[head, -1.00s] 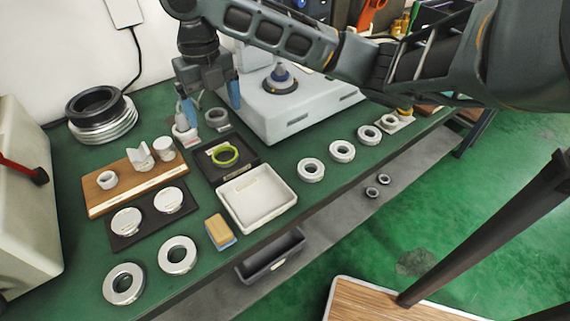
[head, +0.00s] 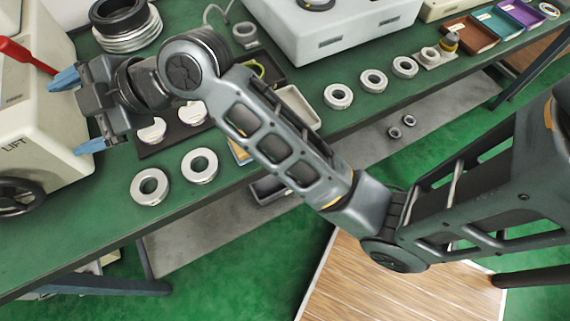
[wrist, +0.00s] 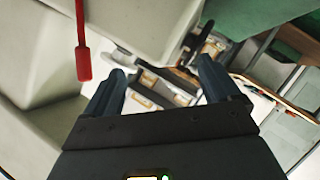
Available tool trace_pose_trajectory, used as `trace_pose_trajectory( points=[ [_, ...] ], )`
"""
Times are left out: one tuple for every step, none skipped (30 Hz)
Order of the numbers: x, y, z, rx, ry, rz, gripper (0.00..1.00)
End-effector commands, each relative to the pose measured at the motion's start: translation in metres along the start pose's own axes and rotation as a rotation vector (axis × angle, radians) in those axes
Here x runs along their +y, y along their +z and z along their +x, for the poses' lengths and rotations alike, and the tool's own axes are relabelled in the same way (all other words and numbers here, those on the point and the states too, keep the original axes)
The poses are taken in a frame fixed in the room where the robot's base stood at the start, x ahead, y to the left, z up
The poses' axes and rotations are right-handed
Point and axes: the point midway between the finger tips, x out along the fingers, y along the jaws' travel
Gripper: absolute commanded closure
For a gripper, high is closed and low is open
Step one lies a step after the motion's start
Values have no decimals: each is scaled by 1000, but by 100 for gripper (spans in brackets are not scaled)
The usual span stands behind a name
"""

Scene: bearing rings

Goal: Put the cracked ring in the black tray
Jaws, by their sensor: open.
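Several metal rings lie on the green bench: two at the front left, a nearer ring (head: 150,187) and another ring (head: 200,166), and a row at the right, including a ring (head: 338,96). I cannot make out a crack on any of them. A black tray (head: 274,74) with a yellow-green ring (head: 260,70) in it is mostly hidden behind my arm. My gripper (head: 77,112) is open and empty at the bench's left end, its fingers pointing at the pale machine. Its fingers also show apart in the wrist view (wrist: 160,82).
The pale machine (head: 30,110) with a red lever (head: 25,55) stands close to my fingers. A white tray (head: 301,108) is partly behind my arm. Two small rings (head: 402,126) lie below the bench.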

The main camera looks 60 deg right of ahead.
Motion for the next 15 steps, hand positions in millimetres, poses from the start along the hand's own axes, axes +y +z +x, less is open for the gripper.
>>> trace_pose_trajectory(
  points=[
    [-16, -3, -2, 7, 37, 96, 10],
    [-22, -3, -4, 6, 63, 150, 10],
    [-31, -3, -7, 5, 96, 218, 10],
    [-38, -2, -11, 2, 119, 269, 10],
    [-45, 0, -14, -2, 143, 319, 10],
    [-55, 2, -20, -8, 174, 384, 10],
    [-63, 4, -26, -14, 196, 430, 10],
    [-71, 7, -31, -21, 217, 474, 10],
    [-82, 11, -39, -32, 246, 530, 10],
    [-90, 14, -46, -39, 267, 571, 10],
    [-99, 17, -54, -49, 288, 608, 10],
    [-110, 22, -64, -61, 314, 657, 10],
    [-119, 25, -73, -72, 334, 690, 10],
    [-127, 29, -82, -82, 353, 721, 10],
    [-138, 33, -96, -95, 378, 757, 10]
  ],
)
